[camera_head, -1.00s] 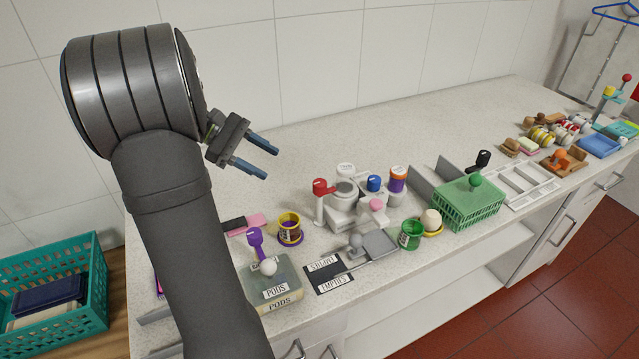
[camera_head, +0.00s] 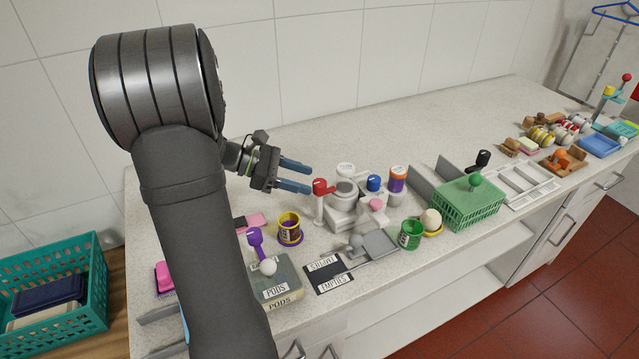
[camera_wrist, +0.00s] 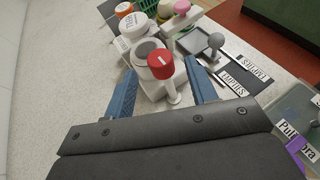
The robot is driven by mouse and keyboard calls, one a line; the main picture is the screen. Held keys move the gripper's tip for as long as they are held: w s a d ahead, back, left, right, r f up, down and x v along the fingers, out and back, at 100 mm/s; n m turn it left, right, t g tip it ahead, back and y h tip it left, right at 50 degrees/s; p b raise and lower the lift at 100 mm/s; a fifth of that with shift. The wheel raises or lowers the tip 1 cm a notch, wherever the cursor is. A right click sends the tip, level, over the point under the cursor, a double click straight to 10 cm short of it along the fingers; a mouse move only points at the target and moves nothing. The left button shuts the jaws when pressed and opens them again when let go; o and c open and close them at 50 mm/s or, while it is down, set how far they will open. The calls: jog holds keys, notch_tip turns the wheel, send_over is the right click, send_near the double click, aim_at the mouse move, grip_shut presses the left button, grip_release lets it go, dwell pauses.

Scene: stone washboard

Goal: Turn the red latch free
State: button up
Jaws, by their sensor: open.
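The red latch (camera_head: 322,187) is a red knob with a white mark and a short arm, on top of a white post at the left side of a white machine (camera_head: 343,212). In the wrist view the red latch (camera_wrist: 161,64) shows from above, ahead of my fingertips and between their lines. My gripper (camera_head: 310,178) is open and empty, its two blue fingers pointing right at the latch, close to it. I cannot tell whether a finger touches the latch.
A blue-capped container (camera_head: 374,183) and an orange-and-purple jar (camera_head: 397,180) stand right of the machine. The counter behind is clear.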

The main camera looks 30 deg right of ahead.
aim_at(314, 182)
jog(key=x, duration=0.5)
jog(key=c, duration=1)
